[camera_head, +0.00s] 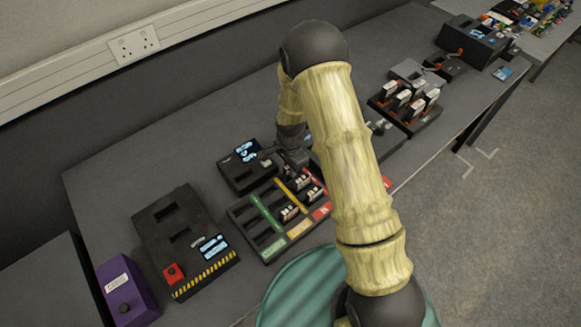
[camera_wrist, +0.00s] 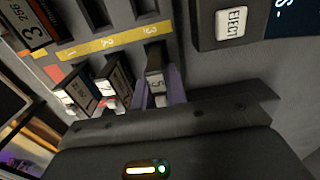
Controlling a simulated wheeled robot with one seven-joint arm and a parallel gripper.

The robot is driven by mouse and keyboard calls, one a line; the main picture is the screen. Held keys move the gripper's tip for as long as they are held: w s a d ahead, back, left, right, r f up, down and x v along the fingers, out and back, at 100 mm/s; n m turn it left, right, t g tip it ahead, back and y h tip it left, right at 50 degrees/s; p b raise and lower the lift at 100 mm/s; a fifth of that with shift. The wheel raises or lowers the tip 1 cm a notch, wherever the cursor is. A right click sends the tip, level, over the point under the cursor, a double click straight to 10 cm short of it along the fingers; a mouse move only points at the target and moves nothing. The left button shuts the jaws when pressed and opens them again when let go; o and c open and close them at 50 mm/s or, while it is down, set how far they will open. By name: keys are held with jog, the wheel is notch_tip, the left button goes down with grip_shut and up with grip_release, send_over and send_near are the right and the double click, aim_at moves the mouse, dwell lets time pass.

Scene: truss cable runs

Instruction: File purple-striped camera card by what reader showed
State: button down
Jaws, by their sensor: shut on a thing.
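My gripper (camera_wrist: 157,97) is shut on a dark card (camera_wrist: 155,61) with a pale end label, apparently marked 5. Purple shows on both sides of the card's label end. The card is at the place by the 3 on the yellow strip of the sorting tray (camera_wrist: 84,48); I cannot tell how deep it sits. In the head view my gripper (camera_head: 296,160) is over the far end of the tray (camera_head: 262,250), which has green, yellow and red strips, and mostly hides the held card. The card reader (camera_head: 232,175) with a lit display stands beside it, its writing unreadable.
Two other cards (camera_wrist: 78,98) (camera_wrist: 113,82) stand in the same row as the held card. Slots across the yellow strip look empty. A black device (camera_head: 180,235) with a red button and a purple box (camera_head: 125,295) are at left. Card racks (camera_head: 405,102) stand farther back.

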jog(key=shift+f, duration=0.3)
jog(key=c, duration=1)
grip_release()
jog(key=shift+r+p, duration=2.55)
jog(key=shift+r, duration=1.25)
